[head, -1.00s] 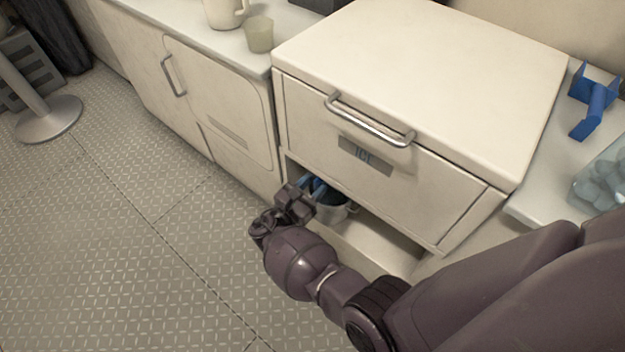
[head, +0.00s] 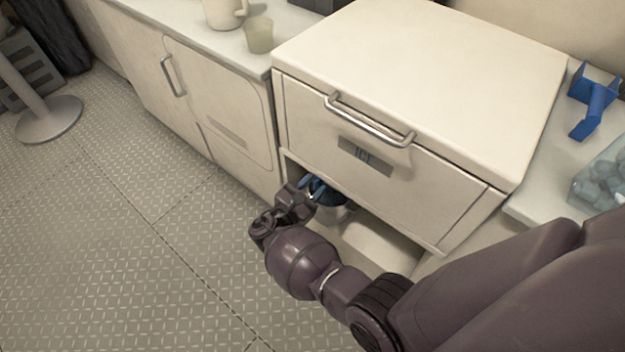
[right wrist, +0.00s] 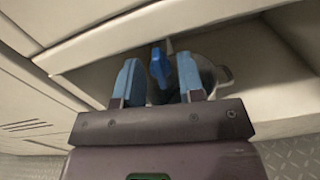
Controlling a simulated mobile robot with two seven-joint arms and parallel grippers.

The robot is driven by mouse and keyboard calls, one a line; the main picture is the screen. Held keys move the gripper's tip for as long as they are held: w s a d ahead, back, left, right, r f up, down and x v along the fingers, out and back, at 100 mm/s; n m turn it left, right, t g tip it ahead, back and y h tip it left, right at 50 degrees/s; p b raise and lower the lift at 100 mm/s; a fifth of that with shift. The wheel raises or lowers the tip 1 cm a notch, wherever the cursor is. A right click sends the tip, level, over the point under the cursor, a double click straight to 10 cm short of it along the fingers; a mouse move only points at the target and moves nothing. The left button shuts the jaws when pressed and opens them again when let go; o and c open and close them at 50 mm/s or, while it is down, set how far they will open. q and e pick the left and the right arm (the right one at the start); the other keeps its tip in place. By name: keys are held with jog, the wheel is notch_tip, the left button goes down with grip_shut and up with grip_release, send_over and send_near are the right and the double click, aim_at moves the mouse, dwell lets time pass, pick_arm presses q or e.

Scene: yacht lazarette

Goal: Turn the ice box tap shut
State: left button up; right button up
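The ice box (head: 420,75) is a cream chest with a metal handle and an "ICE" label on its front. The blue tap (right wrist: 160,66) shows in the right wrist view, under the box's lower edge. My right gripper (head: 314,187) is at the opening below the box front. In the right wrist view its two blue fingers (right wrist: 158,72) are apart, one on each side of the tap, with gaps visible. I cannot tell whether the fingertips reach as far as the tap. The tap is mostly hidden in the head view. My left gripper is not in view.
A metal pot (right wrist: 208,72) with a side handle stands in the recess behind the tap. A mug (head: 222,12) and a cup (head: 259,36) stand on the left counter. A blue scoop-like object (head: 595,103) and a clear bin (head: 602,180) are at right.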

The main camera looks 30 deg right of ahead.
jog(key=shift+o, duration=0.8)
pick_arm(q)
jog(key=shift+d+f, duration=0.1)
pick_arm(e)
jog(key=v, duration=1)
jog(key=shift+a, duration=0.4)
pick_arm(q)
jog(key=shift+p, duration=0.3)
pick_arm(e)
jog(key=shift+s, duration=0.1)
